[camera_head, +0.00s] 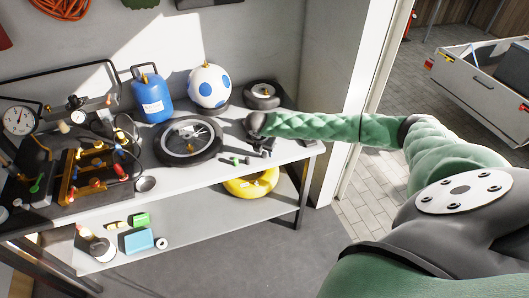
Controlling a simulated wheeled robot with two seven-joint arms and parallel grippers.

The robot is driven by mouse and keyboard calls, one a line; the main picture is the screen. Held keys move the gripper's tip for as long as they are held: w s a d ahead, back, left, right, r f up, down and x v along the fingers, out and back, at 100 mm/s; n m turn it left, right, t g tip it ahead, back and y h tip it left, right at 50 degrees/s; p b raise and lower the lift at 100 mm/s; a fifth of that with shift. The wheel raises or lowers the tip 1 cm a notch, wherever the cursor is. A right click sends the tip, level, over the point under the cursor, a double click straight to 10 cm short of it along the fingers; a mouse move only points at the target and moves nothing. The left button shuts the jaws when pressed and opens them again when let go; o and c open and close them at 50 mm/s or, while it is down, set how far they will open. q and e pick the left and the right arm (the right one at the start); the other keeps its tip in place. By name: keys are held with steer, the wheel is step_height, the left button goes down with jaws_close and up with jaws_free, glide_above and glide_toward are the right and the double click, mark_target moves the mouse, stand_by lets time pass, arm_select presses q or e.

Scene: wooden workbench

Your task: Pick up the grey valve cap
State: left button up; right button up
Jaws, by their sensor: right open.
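I cannot make out the grey valve cap for certain. A few small dark greenish-grey pieces (236,160) lie on the bench top, just right of the wheel with a tyre (188,140); they are too small to tell apart. My right gripper (262,151) is over the right part of the bench, just right of these small pieces. It is open, small and dark in the picture, and I see nothing held in it. My left gripper is not in view.
The workbench (205,176) also bears a blue gas bottle (153,101), a white ball with blue spots (209,87), a small tyre (262,96), a metal bowl (145,184) and a valve assembly (95,170).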

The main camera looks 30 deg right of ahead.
steer(key=shift+f, duration=0.2)
jaws_close()
stand_by(0.3)
